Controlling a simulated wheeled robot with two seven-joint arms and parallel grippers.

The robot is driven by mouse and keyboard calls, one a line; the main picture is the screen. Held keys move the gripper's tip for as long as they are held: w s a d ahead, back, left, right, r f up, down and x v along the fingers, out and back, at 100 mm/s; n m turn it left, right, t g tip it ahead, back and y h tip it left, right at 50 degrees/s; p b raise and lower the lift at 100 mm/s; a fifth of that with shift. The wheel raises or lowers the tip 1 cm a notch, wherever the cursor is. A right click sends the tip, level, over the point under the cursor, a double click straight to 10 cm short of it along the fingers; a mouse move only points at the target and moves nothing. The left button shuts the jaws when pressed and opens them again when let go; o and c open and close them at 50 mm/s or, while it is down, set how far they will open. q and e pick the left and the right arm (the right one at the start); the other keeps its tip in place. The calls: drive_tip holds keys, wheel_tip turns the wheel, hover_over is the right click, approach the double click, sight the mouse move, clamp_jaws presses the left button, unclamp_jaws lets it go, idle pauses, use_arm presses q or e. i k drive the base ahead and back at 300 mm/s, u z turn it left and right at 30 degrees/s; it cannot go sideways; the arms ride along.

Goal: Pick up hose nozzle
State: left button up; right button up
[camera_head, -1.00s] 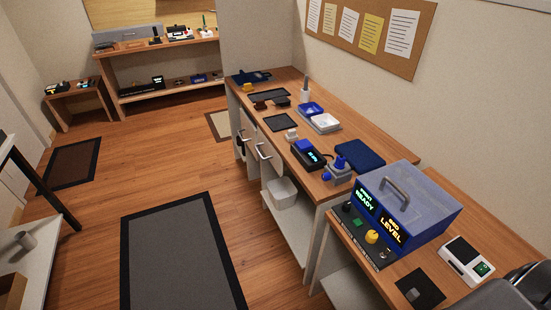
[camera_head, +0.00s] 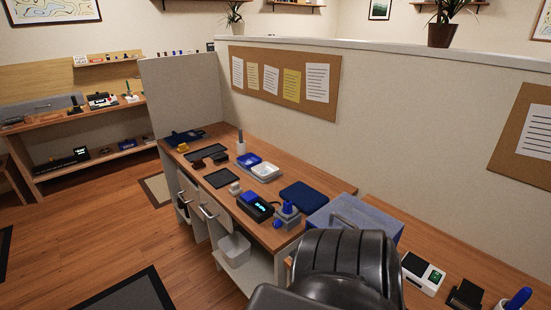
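I cannot make out with certainty which thing is the hose nozzle. A grey block with a blue knob (camera_head: 287,213) stands on the long wooden desk, beside a black and blue device with a lit display (camera_head: 255,206). A blue-handled item (camera_head: 518,299) is partly cut off at the bottom right corner. A large dark ribbed part, which looks like my own arm, covers the lower middle and hides part of the near desk. Neither gripper's fingers show.
The long desk (camera_head: 268,232) runs along a partition with a pinboard (camera_head: 284,82). It holds a blue pad (camera_head: 303,196), blue and white trays (camera_head: 264,172) and dark mats. A blue-grey box (camera_head: 375,217) and a white device (camera_head: 422,274) sit nearer. Floor (camera_head: 110,225) at left is open.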

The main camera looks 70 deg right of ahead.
sight(288, 204)
drive_tip(key=i, duration=1.1)
drive_tip(key=z, duration=1.5)
